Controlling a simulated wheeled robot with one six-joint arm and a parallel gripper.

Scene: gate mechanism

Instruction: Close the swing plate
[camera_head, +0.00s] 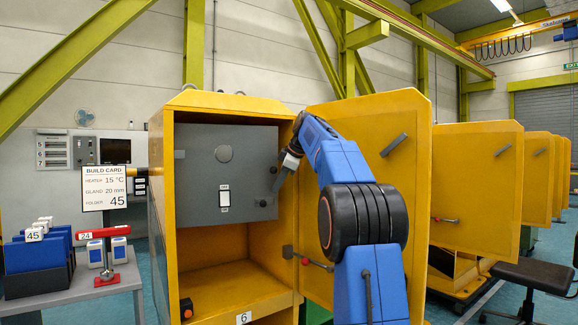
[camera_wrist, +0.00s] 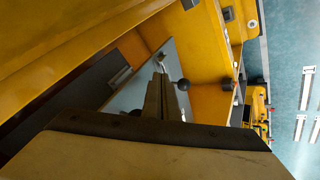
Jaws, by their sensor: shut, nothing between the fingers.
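The grey swing plate (camera_head: 205,180) stands upright in the upper part of the open yellow cabinet. It carries a round disc and a white OFF/ON switch (camera_head: 224,198). Its left edge looks taller than its right edge; I cannot tell exactly how far it is swung. My gripper (camera_head: 279,180) is at the plate's right edge, by a small dark knob (camera_head: 272,170). In the wrist view my fingers (camera_wrist: 156,92) are shut and empty, close to a dark ball knob (camera_wrist: 183,85). Whether they touch the plate or knob is unclear.
The yellow cabinet door (camera_head: 405,240) is open to the right, behind my arm. A grey table (camera_head: 75,289) with blue folders and a red tool stands left. The cabinet's lower compartment (camera_head: 235,280) is mostly empty.

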